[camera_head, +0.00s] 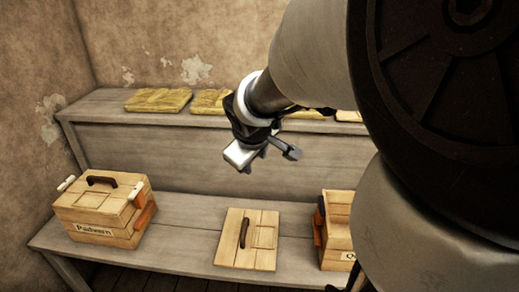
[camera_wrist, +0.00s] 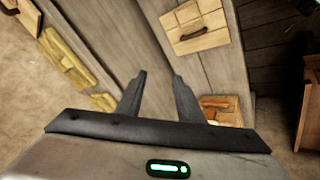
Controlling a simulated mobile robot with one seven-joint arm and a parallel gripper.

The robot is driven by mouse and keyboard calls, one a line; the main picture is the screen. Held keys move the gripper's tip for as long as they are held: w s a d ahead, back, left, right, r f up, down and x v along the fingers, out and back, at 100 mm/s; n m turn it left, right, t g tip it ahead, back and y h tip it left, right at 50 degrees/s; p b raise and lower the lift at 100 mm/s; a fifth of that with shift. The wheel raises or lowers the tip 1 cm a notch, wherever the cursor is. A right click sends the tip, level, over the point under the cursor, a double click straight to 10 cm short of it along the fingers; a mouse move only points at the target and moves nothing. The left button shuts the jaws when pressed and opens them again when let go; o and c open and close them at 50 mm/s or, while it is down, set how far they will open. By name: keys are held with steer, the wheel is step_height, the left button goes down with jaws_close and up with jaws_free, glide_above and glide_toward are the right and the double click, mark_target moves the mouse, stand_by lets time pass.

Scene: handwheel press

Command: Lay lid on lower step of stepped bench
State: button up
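The lid (camera_head: 262,248), a square plank panel with a dark bar handle, lies flat on the bare lower step (camera_head: 185,247) of the stepped bench, between two wooden boxes. It also shows at the top of the wrist view (camera_wrist: 205,42). My gripper (camera_head: 268,155) hangs above the bench, in front of the upper step and well clear of the lid. In the wrist view its two dark fingers (camera_wrist: 159,82) stand apart with nothing between them.
A lidded box (camera_head: 95,232) with a label stands left on the lower step. Another box (camera_head: 337,240) stands right, partly hidden by my arm. Several yellowish slabs (camera_head: 158,100) lie along the upper step (camera_head: 100,107). The lower step is clear between the left box and the lid.

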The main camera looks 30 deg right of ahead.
steer(key=shift+s+a+r+m+g+y+p, duration=0.75)
steer(key=shift+s+a+r+m+y, duration=1.05)
steer(key=shift+s+a, duration=5.6)
step_height(320, 180, up, 23)
steer(key=s+d+p, duration=0.2)
steer(key=p, duration=1.9)
steer(key=shift+s+m+t, duration=0.15)
steer(key=shift+m+t, duration=0.15)
steer(key=shift+t, duration=0.05)
